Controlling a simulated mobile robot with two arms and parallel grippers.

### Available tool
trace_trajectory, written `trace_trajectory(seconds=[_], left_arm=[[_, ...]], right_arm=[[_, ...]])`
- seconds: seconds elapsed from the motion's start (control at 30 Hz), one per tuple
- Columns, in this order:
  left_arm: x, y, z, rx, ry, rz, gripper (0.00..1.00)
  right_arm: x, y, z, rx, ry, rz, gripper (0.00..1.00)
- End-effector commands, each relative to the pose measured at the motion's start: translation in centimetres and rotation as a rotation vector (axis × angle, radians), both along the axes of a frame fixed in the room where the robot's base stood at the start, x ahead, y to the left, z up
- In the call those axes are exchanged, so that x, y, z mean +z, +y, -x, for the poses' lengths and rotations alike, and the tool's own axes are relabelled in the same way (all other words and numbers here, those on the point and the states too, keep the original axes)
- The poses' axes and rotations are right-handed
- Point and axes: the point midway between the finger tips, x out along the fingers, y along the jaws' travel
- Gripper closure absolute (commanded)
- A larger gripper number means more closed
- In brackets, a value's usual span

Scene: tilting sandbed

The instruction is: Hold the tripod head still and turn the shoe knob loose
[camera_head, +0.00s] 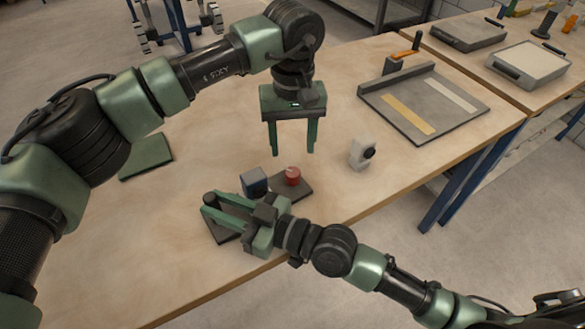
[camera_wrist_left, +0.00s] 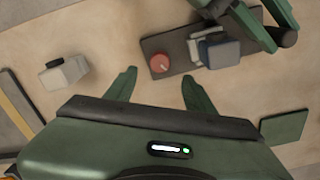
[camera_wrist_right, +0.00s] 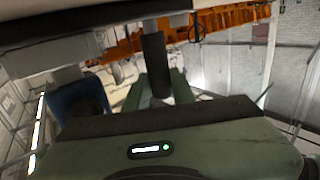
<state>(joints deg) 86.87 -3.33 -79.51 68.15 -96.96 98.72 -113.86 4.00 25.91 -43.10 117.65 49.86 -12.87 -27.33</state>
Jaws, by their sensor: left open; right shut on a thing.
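The tripod head lies on the table with a dark base plate (camera_head: 302,190), a blue block (camera_head: 253,182) and a red knob (camera_head: 292,176). In the left wrist view the red knob (camera_wrist_left: 160,62) is beyond the fingertips, between their lines, and the blue block (camera_wrist_left: 218,51) is right of it. My left gripper (camera_head: 293,152) is open and empty above the knob, apart from it. My right gripper (camera_head: 212,204) is shut on a dark post, seemingly part of the tripod head. The post (camera_wrist_right: 155,62) stands between its fingers in the right wrist view; the grip partly hides it.
A small pale device with a dark round face (camera_head: 361,153) stands right of the tripod head. A green pad (camera_head: 146,157) lies at left. A grey tray (camera_head: 375,104) with coloured strips is at the back right. The table's front edge is close to my right arm.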

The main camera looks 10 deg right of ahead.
Motion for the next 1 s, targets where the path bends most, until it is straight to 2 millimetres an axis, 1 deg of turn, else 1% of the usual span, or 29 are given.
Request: trace_trajectory(seconds=[0.03, 0.2, 0.3, 0.4, 0.57, 0.83, 0.87, 0.9, 0.97, 1.0], left_arm=[[-1.2, 0.1, 0.1, 0.001, 0.005, -0.001, 0.46], [-4.7, 0.0, 0.1, 0.003, 0.004, 0.0, 0.46], [-6.3, 0.0, 0.1, 0.003, 0.004, 0.0, 0.46], [-7.5, 0.0, 0.0, 0.004, 0.002, 0.0, 0.46], [-8.5, 0.0, 0.0, 0.004, 0.0, 0.0, 0.46], [-8.6, 0.0, 0.0, 0.003, 0.0, 0.0, 0.46], [-8.6, 0.0, 0.0, 0.003, 0.0, 0.0, 0.49], [-8.6, 0.0, 0.0, 0.003, 0.0, 0.0, 0.6], [-8.6, 0.0, 0.0, 0.003, 0.0, 0.0, 0.77], [-8.6, 0.0, 0.0, 0.003, 0.0, 0.0, 0.88]], right_arm=[[0.0, 0.0, 0.0, 0.0, -0.001, -0.001, 1.0], [0.0, 0.0, 0.0, 0.0, -0.001, -0.001, 1.0], [0.0, 0.0, 0.0, 0.0, -0.001, -0.001, 1.0], [0.0, 0.0, 0.0, 0.0, -0.001, -0.001, 1.0], [0.0, 0.0, 0.0, 0.0, -0.001, -0.001, 1.0], [0.0, 0.0, 0.0, 0.0, -0.001, -0.001, 1.0], [0.0, 0.0, 0.0, 0.0, -0.001, -0.001, 1.0], [0.0, 0.0, 0.0, 0.0, -0.001, -0.001, 1.0], [0.0, 0.0, 0.0, 0.0, -0.001, 0.0, 1.0], [0.0, 0.0, 0.0, 0.0, -0.001, 0.0, 1.0]])
